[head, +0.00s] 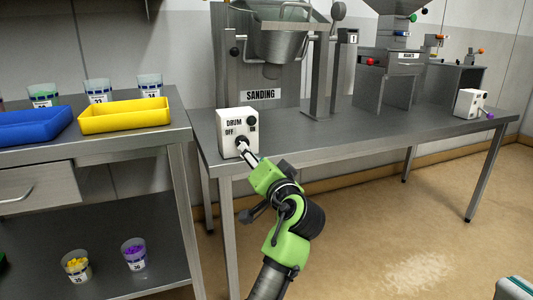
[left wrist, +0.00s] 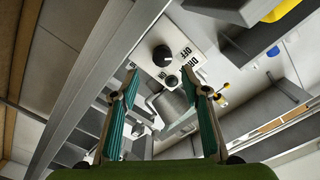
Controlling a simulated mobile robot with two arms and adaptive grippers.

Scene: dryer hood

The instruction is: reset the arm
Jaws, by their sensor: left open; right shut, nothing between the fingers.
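A white switch box (head: 230,139) labelled DRUM, OFF and ON stands on the front left corner of the right-hand metal table, with a dark round button at its upper right. My left gripper (left wrist: 159,78) is open and empty in the left wrist view, with teal pads on both fingers. Beyond its fingertips that view shows the switch box (left wrist: 190,38) at a slant, with its black knob (left wrist: 162,56).
A SANDING machine (head: 262,62) stands behind the box. Another machine (head: 385,80) and a second white box (head: 468,102) stand farther right. A left bench holds a blue tray (head: 35,124), a yellow tray (head: 125,115) and cups. Floor at right is mostly clear.

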